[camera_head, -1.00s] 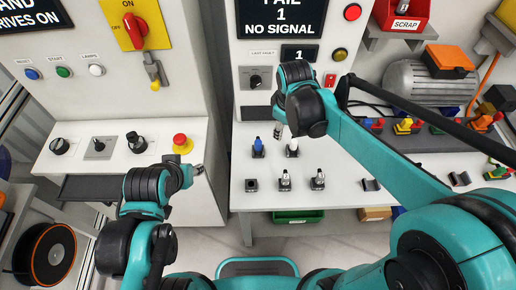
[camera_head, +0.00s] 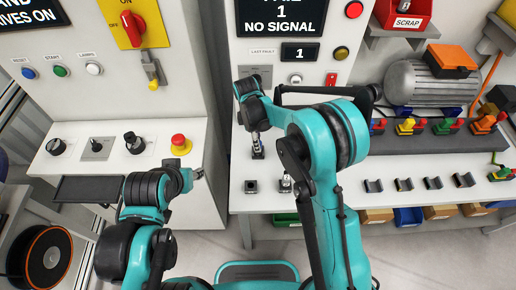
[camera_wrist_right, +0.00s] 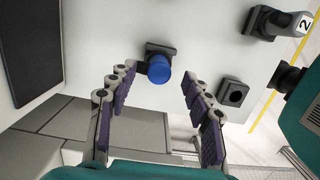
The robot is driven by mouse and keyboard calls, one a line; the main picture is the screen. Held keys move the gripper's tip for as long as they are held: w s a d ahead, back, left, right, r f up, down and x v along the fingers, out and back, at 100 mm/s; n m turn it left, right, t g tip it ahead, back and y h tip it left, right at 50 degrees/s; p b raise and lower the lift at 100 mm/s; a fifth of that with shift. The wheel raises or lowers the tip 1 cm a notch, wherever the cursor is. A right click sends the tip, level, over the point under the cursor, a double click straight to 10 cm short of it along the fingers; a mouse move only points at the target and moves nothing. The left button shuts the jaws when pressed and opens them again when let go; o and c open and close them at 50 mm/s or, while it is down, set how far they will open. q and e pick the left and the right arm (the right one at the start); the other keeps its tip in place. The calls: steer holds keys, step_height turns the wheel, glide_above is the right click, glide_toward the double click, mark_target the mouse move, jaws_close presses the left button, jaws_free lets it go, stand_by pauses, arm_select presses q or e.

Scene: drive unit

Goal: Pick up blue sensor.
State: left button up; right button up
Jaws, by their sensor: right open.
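The blue sensor (camera_wrist_right: 159,69) stands in a dark holder (camera_wrist_right: 158,52) on the white bench, its round blue top showing in the right wrist view. My right gripper (camera_wrist_right: 157,80) is open and empty, its two fingers spread to either side of the sensor's blue top. I cannot tell how far above it they are. In the head view the right gripper (camera_head: 258,142) hangs over the holder spot and hides the sensor. My left gripper (camera_head: 198,172) is over the left console, far from the sensor; its jaws are too small to read.
An empty holder (camera_wrist_right: 233,91) sits beside the blue sensor. A sensor marked 2 (camera_wrist_right: 298,23) stands in another holder. More empty holders (camera_head: 403,185) line the bench at right. A red emergency button (camera_head: 180,141) stands on the left console.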

steer(key=f, duration=0.3)
steer(key=shift+w+d+f, duration=0.1)
steer(key=shift+d+f, duration=0.05)
steer(key=shift+d, duration=0.05)
jaws_close()
steer(key=shift+r, duration=0.55)
steer(key=r, duration=0.4)
steer(key=shift+s+d+p, duration=0.25)
steer(key=shift+d+p, duration=0.05)
steer(key=shift+d, duration=0.1)
steer(key=s+d+r+p, duration=0.1)
steer(key=s+d+r, duration=0.5)
steer(key=d, duration=0.3)
